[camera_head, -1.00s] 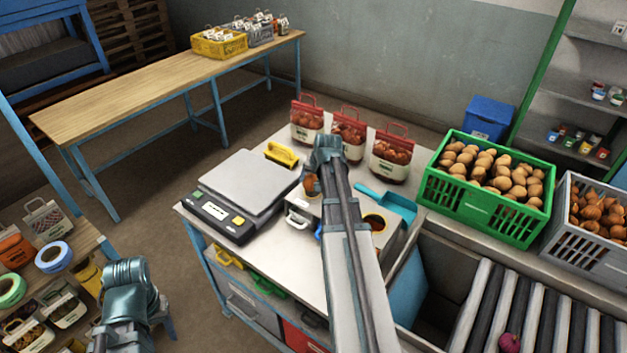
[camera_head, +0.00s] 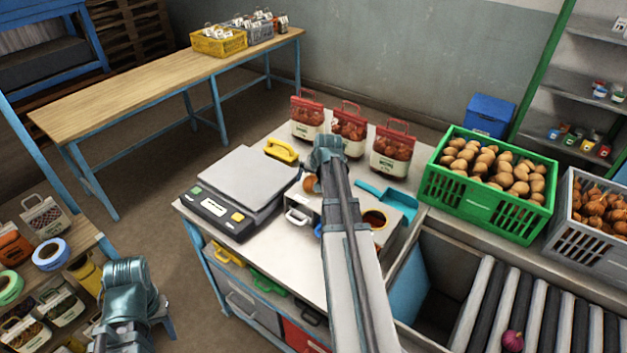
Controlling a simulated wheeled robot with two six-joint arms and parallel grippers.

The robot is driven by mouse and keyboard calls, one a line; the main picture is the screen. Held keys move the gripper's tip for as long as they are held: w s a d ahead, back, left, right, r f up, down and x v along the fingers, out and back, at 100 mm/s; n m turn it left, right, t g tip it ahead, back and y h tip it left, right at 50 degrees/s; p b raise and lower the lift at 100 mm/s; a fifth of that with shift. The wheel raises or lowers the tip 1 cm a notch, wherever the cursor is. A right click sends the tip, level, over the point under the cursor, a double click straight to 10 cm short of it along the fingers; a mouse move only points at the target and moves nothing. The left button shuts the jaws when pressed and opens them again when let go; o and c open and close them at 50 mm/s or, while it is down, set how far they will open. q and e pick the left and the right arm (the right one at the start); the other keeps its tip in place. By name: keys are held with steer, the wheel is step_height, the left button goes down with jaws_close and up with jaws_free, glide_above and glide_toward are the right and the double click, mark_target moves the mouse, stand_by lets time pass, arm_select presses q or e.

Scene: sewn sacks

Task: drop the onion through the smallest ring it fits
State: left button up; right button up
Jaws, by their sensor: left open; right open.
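A brown-orange onion (camera_head: 310,184) shows just left of my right arm, at the back left of a grey ring box (camera_head: 338,212). I cannot tell whether it rests on the box or in one of its rings. One ring (camera_head: 375,219) with a yellowish rim shows right of the arm; my arm hides the middle of the box. My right gripper (camera_head: 327,152) is open above the back of the box, close to the onion, its fingertips mostly hidden. My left gripper (camera_head: 130,280) is open and empty at the lower left, away from the box.
A scale (camera_head: 240,190) stands left of the box, a blue scoop (camera_head: 393,199) right of it. Several red-topped sacks (camera_head: 392,153) line the back edge. A green crate (camera_head: 480,205) and a grey crate (camera_head: 578,238) stand right. A purple-red onion (camera_head: 512,341) lies on rollers.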

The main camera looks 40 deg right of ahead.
steer(key=p+v, duration=1.2)
steer(key=v, duration=0.1)
steer(key=shift+s+r, duration=0.15)
steer(key=shift+r, duration=0.2)
stand_by(0.5)
